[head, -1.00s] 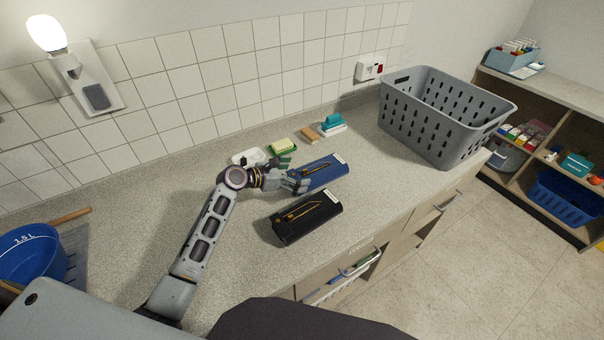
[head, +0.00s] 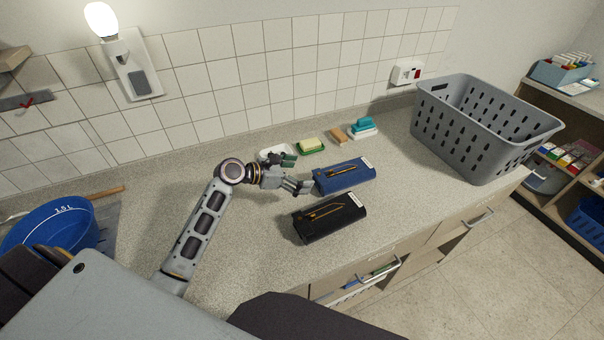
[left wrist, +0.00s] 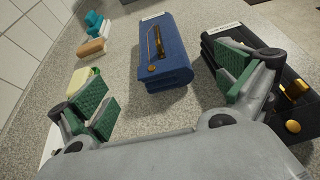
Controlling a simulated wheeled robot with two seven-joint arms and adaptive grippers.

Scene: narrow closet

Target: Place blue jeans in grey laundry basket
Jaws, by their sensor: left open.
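The folded blue jeans (head: 344,174) lie on the speckled counter, with a gold zip on top and a white tag at one end. They also show ahead of the fingers in the left wrist view (left wrist: 178,66). The grey laundry basket (head: 470,137) stands at the counter's right end; the part of its inside that shows is empty. My left gripper (head: 296,173) is open and empty, just left of the blue jeans. In the left wrist view its green-padded fingers (left wrist: 165,98) are spread wide, with the jeans beyond them. My right gripper is not in view.
Folded black trousers (head: 328,217) lie in front of the blue jeans, close to my left gripper's nearer finger. Soap on a green dish (head: 311,146), a brush (head: 338,135) and a teal sponge (head: 362,127) lie behind. A blue bucket (head: 50,231) stands left. Counter between jeans and basket is clear.

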